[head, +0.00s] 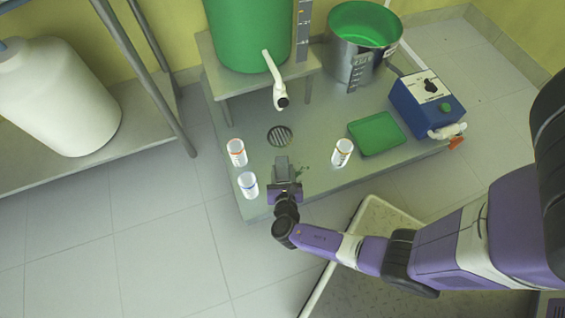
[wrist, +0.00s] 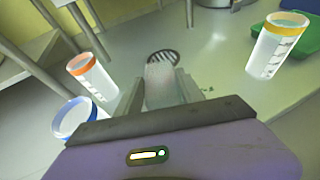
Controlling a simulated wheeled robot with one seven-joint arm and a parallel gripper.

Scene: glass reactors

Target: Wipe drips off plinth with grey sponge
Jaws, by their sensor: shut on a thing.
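My gripper (head: 284,182) is over the front part of the grey-green plinth (head: 318,120), between the small cups. In the wrist view my gripper (wrist: 161,100) is shut on the grey sponge (wrist: 159,84), a pale block between the fingers. Whether the sponge touches the plinth I cannot tell. Small dark green drips (head: 303,169) lie on the plinth just right of the gripper. They also show as specks in the wrist view (wrist: 207,90). The gripper may hide more of them.
An orange-rimmed cup (head: 237,153) and a blue-rimmed cup (head: 248,185) stand close left of the gripper. A yellow-rimmed cup (head: 342,153) stands right. A drain grate (head: 280,136) lies behind, below a white tap (head: 272,75). A green tray (head: 376,134) and blue device (head: 427,103) are at right.

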